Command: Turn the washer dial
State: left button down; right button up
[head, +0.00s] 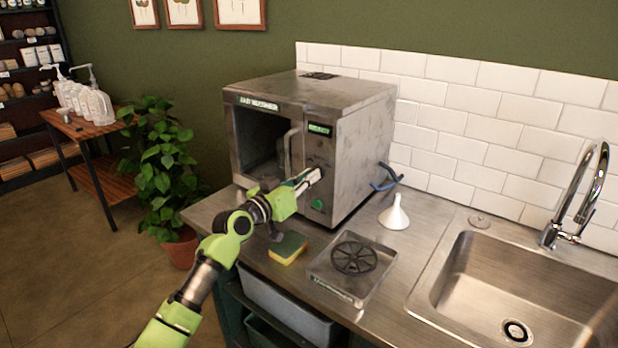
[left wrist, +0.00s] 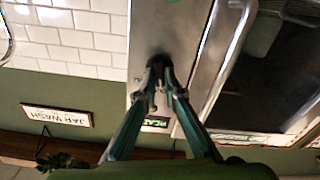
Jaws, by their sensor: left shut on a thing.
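The jar washer (head: 362,128) is a worn metal box on the counter, with a dark front window or opening at left and a handle beside it. Its control panel at right has a small green display and a green button (head: 317,204). My left gripper (head: 313,174) is at this panel, above the button. In the left wrist view its fingertips (left wrist: 160,72) are shut on the dark round dial (left wrist: 158,61). The fingers hide most of the dial in the head view. My right gripper is not in view.
A yellow-green sponge (head: 288,249), a metal tray with a round dark grate (head: 353,258) and a white funnel (head: 394,214) are in front of and beside the washer. The sink (head: 520,290) and tap (head: 585,190) are at right. A plant (head: 158,165) stands left of the counter.

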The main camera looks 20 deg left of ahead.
pick_arm(q)
jog(key=shift+a+f+n+p, duration=0.1)
jog(key=shift+n+p, duration=0.4)
jog(key=shift+n, duration=1.8)
jog(key=shift+f+n+p, duration=0.1)
jog(key=shift+n+p, duration=0.4)
jog(key=shift+n, duration=1.8)
jog(key=c, duration=2.1)
grip_release()
jog(key=shift+c, duration=0.2)
jog(key=v, duration=1.2)
